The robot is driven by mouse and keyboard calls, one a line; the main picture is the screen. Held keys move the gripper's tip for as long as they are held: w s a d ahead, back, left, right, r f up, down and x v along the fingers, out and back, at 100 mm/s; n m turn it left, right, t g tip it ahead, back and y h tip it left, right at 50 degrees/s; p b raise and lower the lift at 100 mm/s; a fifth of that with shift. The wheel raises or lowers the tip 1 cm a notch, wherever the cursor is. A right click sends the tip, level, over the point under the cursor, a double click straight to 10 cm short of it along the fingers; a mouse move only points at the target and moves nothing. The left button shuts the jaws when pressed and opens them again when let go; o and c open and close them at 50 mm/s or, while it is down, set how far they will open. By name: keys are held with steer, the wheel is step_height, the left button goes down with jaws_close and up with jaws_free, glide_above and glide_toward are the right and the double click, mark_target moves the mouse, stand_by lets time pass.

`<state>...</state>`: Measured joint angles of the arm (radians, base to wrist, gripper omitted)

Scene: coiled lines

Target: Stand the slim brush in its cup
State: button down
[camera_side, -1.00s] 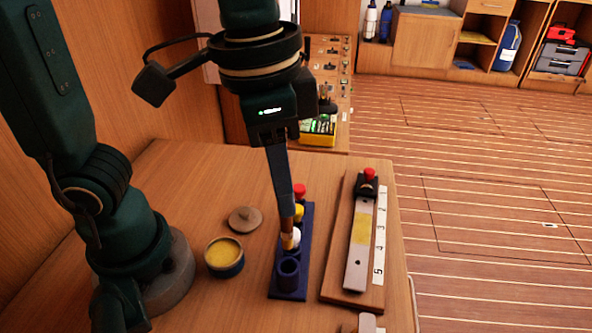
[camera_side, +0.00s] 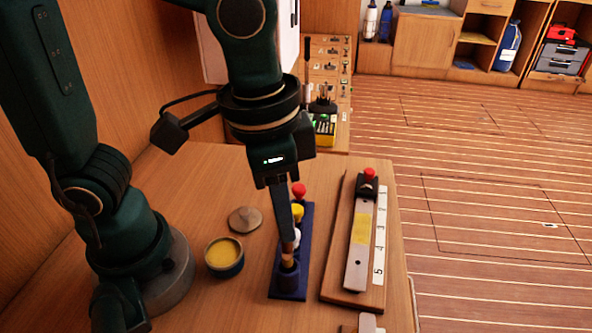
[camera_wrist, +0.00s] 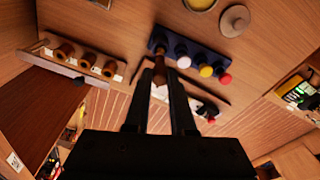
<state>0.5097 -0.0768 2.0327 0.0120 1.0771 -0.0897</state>
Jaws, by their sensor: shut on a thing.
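My gripper (camera_side: 286,238) points down over the near end of the dark blue rack (camera_side: 306,240). It is shut on the slim brush (camera_side: 288,256), a short brown piece showing below the fingertips. In the wrist view the brush (camera_wrist: 159,72) shows between the fingers, in line with the cup (camera_wrist: 160,44). The fingers hide the rest of the brush.
The rack also holds white, yellow (camera_side: 297,212) and red (camera_side: 298,190) topped pieces close behind the gripper. An open pot of yellow paste (camera_side: 224,254) and its lid (camera_side: 245,219) stand left. A wooden board with a metal strip (camera_side: 359,245) lies right.

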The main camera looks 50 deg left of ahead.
mark_target(287, 249)
steer(key=shift+f, duration=0.2)
stand_by(0.5)
steer(key=shift+f, duration=0.7)
steer(key=shift+f, duration=0.35)
steer(key=shift+f, duration=1.1)
steer(key=shift+f, duration=0.2)
steer(key=c, duration=0.7)
jaws_free()
